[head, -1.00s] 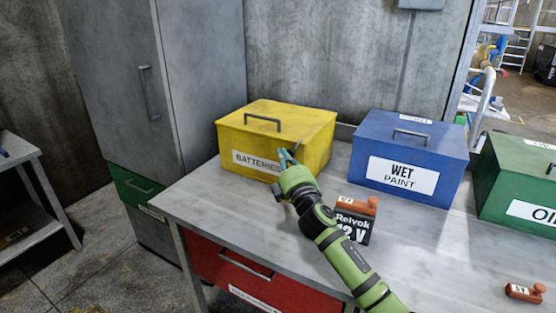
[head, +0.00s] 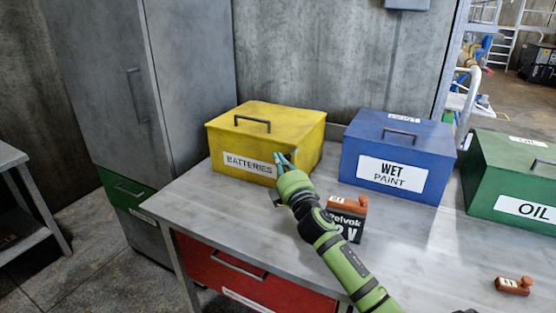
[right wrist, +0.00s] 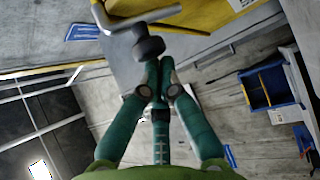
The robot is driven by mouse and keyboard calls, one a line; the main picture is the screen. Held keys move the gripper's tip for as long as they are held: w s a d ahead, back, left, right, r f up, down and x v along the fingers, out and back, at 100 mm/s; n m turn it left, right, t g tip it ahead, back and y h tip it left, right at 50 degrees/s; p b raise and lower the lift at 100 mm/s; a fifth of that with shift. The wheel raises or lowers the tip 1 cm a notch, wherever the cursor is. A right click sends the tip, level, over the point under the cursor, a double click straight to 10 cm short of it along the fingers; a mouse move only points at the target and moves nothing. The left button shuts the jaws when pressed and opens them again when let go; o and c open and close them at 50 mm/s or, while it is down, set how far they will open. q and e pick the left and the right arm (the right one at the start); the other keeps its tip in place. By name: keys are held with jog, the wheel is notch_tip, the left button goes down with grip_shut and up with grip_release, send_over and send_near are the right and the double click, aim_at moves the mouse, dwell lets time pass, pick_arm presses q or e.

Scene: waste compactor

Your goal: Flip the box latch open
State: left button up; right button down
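The yellow box (head: 305,143) labelled BATTERIES stands at the back left of the table, its lid down and a grey handle (head: 252,124) on top. My right gripper (head: 283,162) is at the right part of its front face, beside the label. In the right wrist view, the teal fingers (right wrist: 160,68) converge close together at a dark knob (right wrist: 148,43), with a bent grey bar (right wrist: 132,19) beyond it. I cannot tell whether they grip the knob or only touch it. No latch is clearly visible in the head view, where the gripper covers part of the front. My left gripper is out of view.
A blue WET PAINT box (head: 398,150) and a green OIL box (head: 510,180) stand to the right on the grey table (head: 420,260). A dark battery with an orange top (head: 345,220) stands beside my right arm. A small orange-brown block (head: 514,286) lies at front right.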

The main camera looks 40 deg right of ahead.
jog(key=shift+s+d+f, duration=0.2)
jog(key=shift+s+f, duration=0.2)
jog(key=shift+f, duration=0.15)
dwell(0.7)
